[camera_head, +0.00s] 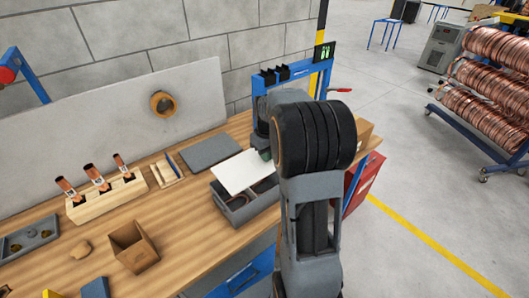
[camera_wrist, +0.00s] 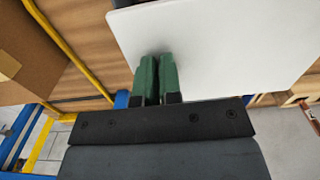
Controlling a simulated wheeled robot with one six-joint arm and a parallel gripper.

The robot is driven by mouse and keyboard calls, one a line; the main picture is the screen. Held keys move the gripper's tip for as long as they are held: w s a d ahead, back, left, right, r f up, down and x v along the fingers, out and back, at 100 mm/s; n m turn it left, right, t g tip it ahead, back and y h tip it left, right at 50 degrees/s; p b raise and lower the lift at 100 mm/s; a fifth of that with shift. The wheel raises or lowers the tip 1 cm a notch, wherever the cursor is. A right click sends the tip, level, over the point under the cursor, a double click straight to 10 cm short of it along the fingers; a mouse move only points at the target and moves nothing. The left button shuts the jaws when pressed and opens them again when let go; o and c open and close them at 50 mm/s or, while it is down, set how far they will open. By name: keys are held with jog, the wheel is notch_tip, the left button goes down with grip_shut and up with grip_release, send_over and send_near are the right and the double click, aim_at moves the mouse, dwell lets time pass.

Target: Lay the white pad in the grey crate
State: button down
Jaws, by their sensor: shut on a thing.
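The white pad (camera_head: 240,172) is a flat, thin sheet above the grey crate (camera_head: 248,210) in the head view, covering part of the crate's opening. It looks tilted; whether it touches the crate's rim I cannot tell. In the wrist view the pad (camera_wrist: 220,50) fills the upper right. My gripper (camera_wrist: 157,75) has green fingers shut on the pad's near edge. In the head view my gripper (camera_head: 264,155) is mostly hidden behind my arm. Something reddish shows inside the crate beneath the pad.
A dark grey mat (camera_head: 210,151) lies behind the crate. A wooden block with copper tubes (camera_head: 105,195) and an open cardboard box (camera_head: 133,247) stand to the left. A cardboard box (camera_wrist: 35,55) is close by my gripper at the left of the wrist view.

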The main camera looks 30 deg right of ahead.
jog(key=shift+f+b, duration=3.1)
jog(key=shift+f, duration=1.15)
jog(key=shift+f+b, duration=0.5)
jog(key=shift+f, duration=0.35)
jog(key=c, duration=1.2)
grip_release()
notch_tip(320, 180, up, 14)
jog(key=shift+f, duration=0.1)
jog(key=shift+d, duration=0.1)
